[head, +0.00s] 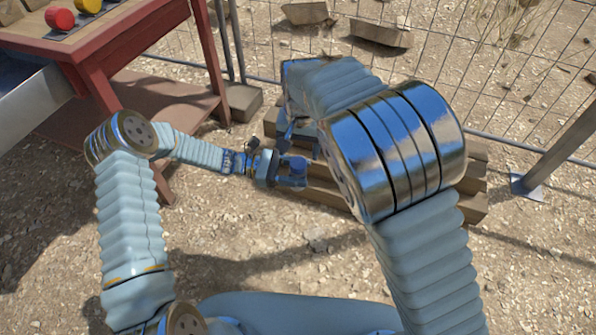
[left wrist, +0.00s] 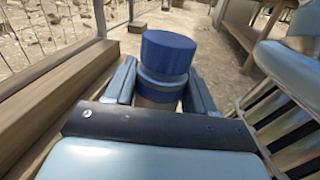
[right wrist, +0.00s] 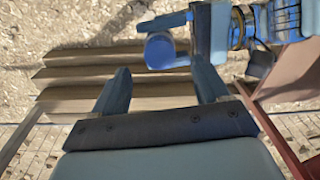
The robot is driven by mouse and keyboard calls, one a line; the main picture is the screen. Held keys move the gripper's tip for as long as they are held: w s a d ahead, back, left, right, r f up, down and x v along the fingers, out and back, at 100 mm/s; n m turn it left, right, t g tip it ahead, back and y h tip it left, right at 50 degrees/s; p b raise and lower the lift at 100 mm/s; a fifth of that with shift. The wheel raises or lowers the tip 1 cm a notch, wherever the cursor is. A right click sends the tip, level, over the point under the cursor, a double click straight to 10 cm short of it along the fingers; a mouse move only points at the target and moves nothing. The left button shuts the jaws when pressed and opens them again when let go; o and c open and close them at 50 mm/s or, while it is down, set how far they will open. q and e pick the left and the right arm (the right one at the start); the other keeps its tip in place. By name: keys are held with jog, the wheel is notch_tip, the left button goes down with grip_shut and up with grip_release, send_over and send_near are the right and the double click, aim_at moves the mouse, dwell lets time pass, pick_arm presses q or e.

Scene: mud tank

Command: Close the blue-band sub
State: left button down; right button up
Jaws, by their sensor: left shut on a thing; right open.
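The blue-band sub is a short cylinder with a blue top and a blue band below it; it shows in the left wrist view (left wrist: 167,55), in the head view (head: 298,166) and in the right wrist view (right wrist: 160,51). My left gripper (head: 290,180) is shut on its body and holds it upright beside the wooden pallet. My right gripper (right wrist: 160,85) is open and empty, with its fingers pointing toward the sub and apart from it. In the head view my right arm hides most of the right gripper.
A stepped wooden pallet (head: 335,198) lies on the gravel beside the left gripper. A red table (head: 110,45) with a red and a yellow knob stands at upper left. A wire fence (head: 480,100) runs behind, with a post foot (head: 527,187) at right.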

notch_tip(320, 180, up, 7)
jog(key=shift+s, duration=0.25)
jog(key=shift+d+f, duration=0.1)
jog(key=shift+f, duration=0.05)
jog(key=w+d+f+t+y, duration=0.1)
jog(key=d+f, duration=0.3)
jog(key=f, duration=0.3)
jog(key=d+f+m, duration=0.1)
jog(key=d+f, duration=0.3)
jog(key=f, duration=0.3)
jog(key=w+d+f+t+y, duration=0.1)
jog(key=d+f, duration=0.3)
jog(key=f, duration=0.4)
jog(key=s+d+f+g+y, duration=0.1)
jog(key=s+f, duration=0.5)
jog(key=s, duration=0.4)
jog(key=s+d+f+g, duration=0.1)
jog(key=s+f, duration=0.5)
jog(key=s, duration=0.5)
jog(key=shift+s+d+f+n+y, duration=0.2)
jog(key=shift+d+n+y, duration=0.1)
jog(key=shift+y, duration=0.1)
jog(key=shift+w, duration=0.1)
